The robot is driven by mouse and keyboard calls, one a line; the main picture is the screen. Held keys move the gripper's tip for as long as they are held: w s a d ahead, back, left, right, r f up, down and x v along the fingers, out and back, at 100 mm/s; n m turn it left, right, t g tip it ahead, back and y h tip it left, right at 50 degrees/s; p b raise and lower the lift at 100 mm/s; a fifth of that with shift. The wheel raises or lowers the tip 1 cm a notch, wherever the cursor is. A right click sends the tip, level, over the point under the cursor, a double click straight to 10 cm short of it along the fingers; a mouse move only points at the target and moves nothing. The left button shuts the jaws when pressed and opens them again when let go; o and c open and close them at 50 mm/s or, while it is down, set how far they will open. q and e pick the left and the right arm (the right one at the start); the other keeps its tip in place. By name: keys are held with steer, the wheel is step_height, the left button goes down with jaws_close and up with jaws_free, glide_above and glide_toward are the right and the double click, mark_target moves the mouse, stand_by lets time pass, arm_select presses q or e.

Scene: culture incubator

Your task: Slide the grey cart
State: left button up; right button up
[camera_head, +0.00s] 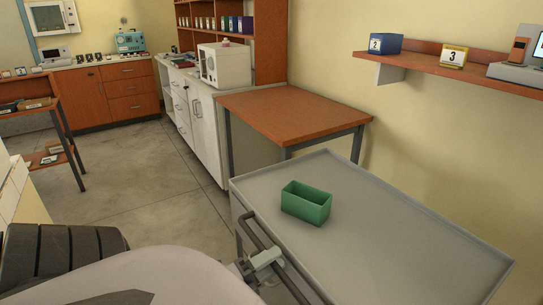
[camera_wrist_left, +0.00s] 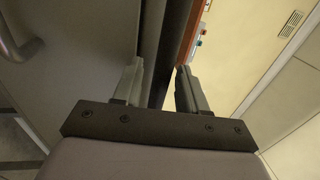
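The grey cart (camera_head: 400,235) stands at the lower right of the head view, with a flat rimmed top. A dark handle bar (camera_head: 287,278) runs along its left side. My left gripper (camera_head: 265,259) is at this handle bar. In the left wrist view the fingers of my left gripper (camera_wrist_left: 160,72) are apart, with a dark bar (camera_wrist_left: 168,40) running between or just beyond them. I cannot tell whether they press on it. A green open box (camera_head: 306,204) sits on the cart top. My right gripper is not in view.
A wooden table (camera_head: 295,112) stands just behind the cart, by a white cabinet (camera_head: 200,125). A wall shelf (camera_head: 430,64) with numbered boxes is above the cart at the right. The tiled floor (camera_head: 130,175) to the left is clear. A wooden rack (camera_head: 35,110) stands far left.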

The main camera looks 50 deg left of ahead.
arm_select(q)
steer(key=b+v, duration=0.1)
steer(key=v, duration=0.6)
stand_by(0.7)
